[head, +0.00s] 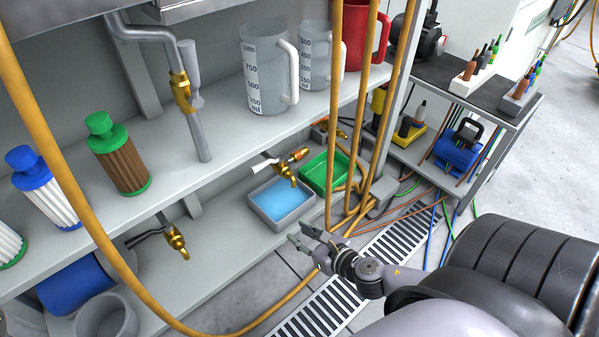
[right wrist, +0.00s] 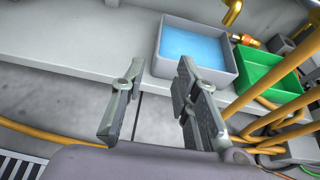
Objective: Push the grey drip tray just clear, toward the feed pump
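The grey drip tray (head: 296,220) holds blue liquid and sits on the low shelf, left of a green tray (head: 326,172). It also shows at the top of the right wrist view (right wrist: 228,77). My right gripper (head: 304,237) is open and empty, just in front of the grey tray's near side. In the right wrist view its two fingers (right wrist: 158,68) are wide apart, and the right one overlaps the tray's near wall; I cannot tell whether it touches. My left gripper is out of view. I cannot tell which machine is the feed pump; a blue machine (head: 458,150) stands on the cart's lower shelf.
Yellow hoses (head: 335,110) hang right of the grey tray, by the green tray. A brass valve (head: 284,166) is above the grey tray's back edge. A floor grate (head: 320,308) runs in front of the shelf.

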